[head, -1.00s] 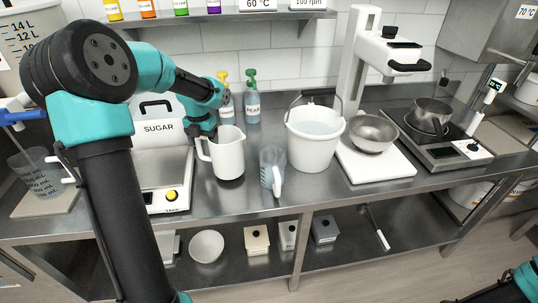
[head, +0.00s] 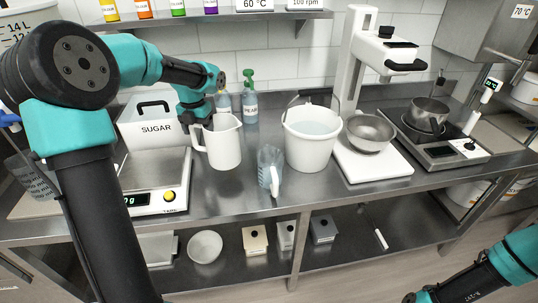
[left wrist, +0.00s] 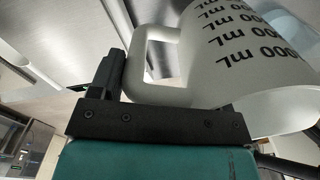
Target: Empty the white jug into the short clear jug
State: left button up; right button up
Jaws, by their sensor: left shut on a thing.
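The white jug (head: 222,147) is upright near the middle left of the steel counter, its handle to the left. My left gripper (head: 196,127) is shut on its handle. In the left wrist view the jug (left wrist: 225,60) is large, with black mL marks, and its handle is at the jaws (left wrist: 150,90). The jug's contents are hidden. The short clear jug (head: 267,165) stands on the counter to the right and nearer the front edge, its pale handle facing forward. My right arm shows at the lower right, but its gripper is out of the picture.
A white bucket (head: 311,150) of liquid stands right of the clear jug. A steel bowl (head: 369,134) sits on a white stand beyond it. A scale (head: 155,202) and a sugar bin (head: 155,138) are on the left. Bottles (head: 249,105) stand behind. The counter before the white jug is clear.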

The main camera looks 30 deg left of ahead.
pick_arm(q)
jog(key=s+d, duration=0.3)
jog(key=s, duration=0.4)
jog(key=shift+d, duration=0.25)
dwell(0.4)
dwell(0.5)
